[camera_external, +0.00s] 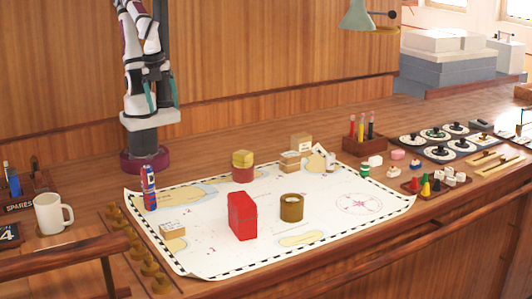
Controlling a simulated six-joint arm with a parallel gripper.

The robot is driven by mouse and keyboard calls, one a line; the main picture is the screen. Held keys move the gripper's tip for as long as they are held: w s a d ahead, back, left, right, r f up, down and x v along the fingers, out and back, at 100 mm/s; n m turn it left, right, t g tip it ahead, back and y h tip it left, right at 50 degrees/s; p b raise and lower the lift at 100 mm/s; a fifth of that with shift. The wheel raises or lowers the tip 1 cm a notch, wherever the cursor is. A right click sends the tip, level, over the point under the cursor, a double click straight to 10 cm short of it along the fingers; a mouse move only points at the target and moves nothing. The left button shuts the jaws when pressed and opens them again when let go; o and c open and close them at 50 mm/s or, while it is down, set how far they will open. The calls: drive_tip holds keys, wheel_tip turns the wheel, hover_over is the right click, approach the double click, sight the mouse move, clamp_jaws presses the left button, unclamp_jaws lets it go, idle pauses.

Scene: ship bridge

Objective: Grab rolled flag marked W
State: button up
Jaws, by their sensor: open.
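A rolled blue, red and white cylinder (149,188), which looks like a rolled flag, stands upright on the chart's left edge. It has a pale letter on it, too small to read surely; I cannot confirm a W. My arm stands behind the chart at the left, its base just behind this roll. The arm runs up out of the top of the picture, and I cannot make out my gripper. No other item shows a readable W.
On the chart (215,258) stand a red box (242,215), a brown-gold cylinder (291,207), a yellow-and-red stack (243,166) and small boxes (172,230). A white mug (52,213) is at left; a lamp (358,16) hangs above right.

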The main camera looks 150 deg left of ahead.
drive_tip(key=n+t+h, duration=0.1)
drive_tip(key=n+h, duration=1.4)
drive_tip(key=n, duration=0.9)
approach(149, 188)
drive_tip(key=x, duration=0.4)
drive_tip(key=s+x, duration=0.1)
drive_tip(key=x, duration=0.7)
drive_tip(key=shift+s+d+f, duration=0.1)
drive_tip(key=shift+s+d, duration=0.15)
drive_tip(key=shift+s, duration=0.1)
clamp_jaws()
